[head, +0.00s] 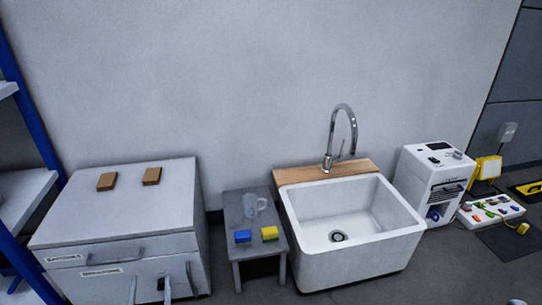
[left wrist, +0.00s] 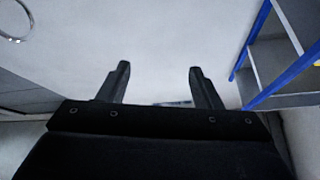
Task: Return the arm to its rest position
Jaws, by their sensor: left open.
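My left gripper (head: 162,282) shows at the bottom edge of the head view, in front of the grey cabinet. In the left wrist view its two dark fingers (left wrist: 158,72) stand wide apart with nothing between them. The fingers point at a pale, plain surface, and I cannot tell its distance. My right gripper is in neither view.
The grey cabinet (head: 120,218) bears two brown blocks. A small grey table (head: 262,218) holds a clear mug, a blue block and a yellow block. A white sink (head: 350,262) and white machine (head: 425,185) stand right. Blue-framed shelving (head: 32,105) stands left.

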